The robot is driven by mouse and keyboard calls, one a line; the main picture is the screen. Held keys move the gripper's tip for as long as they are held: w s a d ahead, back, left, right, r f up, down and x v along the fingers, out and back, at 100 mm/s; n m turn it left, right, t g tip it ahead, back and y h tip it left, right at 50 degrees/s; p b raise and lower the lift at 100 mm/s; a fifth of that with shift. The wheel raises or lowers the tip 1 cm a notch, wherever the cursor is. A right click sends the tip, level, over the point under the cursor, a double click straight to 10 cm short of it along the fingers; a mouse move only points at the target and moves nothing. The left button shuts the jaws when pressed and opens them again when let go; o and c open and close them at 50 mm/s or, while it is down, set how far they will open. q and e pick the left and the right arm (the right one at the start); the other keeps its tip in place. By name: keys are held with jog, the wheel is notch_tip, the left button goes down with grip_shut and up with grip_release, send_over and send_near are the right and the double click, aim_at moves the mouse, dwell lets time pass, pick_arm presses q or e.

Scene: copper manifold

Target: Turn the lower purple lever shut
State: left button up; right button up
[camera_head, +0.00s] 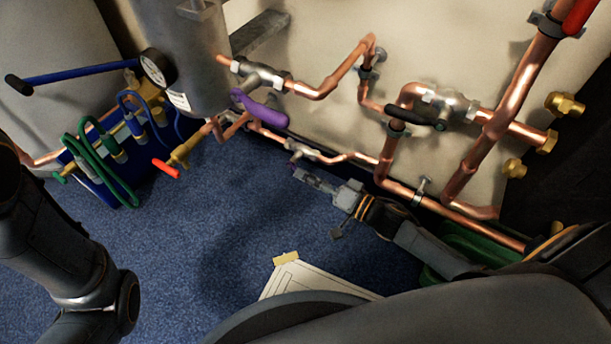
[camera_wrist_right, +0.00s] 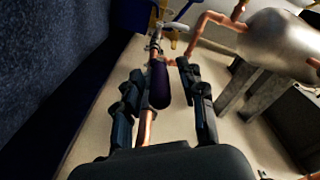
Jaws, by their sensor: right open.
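The upper purple lever (camera_head: 262,110) sits on a valve at the copper pipes beside the grey tank in the head view. In the right wrist view a dark purple lever (camera_wrist_right: 159,86) lies along the copper pipe, between the two fingers of my open right gripper (camera_wrist_right: 160,74). Gaps show on both sides, so it is not clamped. My left arm shows at the left of the head view, but its gripper is out of view.
Copper pipes run along the cream wall, with a black-handled valve (camera_head: 416,117) to the right. A grey tank (camera_head: 187,55) with a gauge stands at upper left. Green and blue hoses (camera_head: 97,172) and a red-handled tap (camera_head: 166,168) are at left.

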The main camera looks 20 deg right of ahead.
jog(key=shift+c, duration=0.4)
grip_shut()
jog(key=shift+f+t+y+b, duration=0.3)
jog(key=shift+f+t+b, duration=0.15)
jog(key=shift+b, duration=0.5)
jog(key=shift+w+a+f+t+y+b, duration=0.15)
jog(key=shift+f+t+y+b, duration=0.5)
jog(key=shift+b, duration=0.8)
jog(key=shift+w+a+f+t+y+b, duration=0.1)
jog(key=shift+f+t+y+b, duration=0.25)
jog(key=shift+t+b, duration=0.9)
jog(key=shift+w+a+f+t+y+b, duration=0.15)
jog(key=shift+f+t+y+b, duration=0.35)
jog(key=shift+b, duration=1.2)
jog(key=shift+r, duration=0.15)
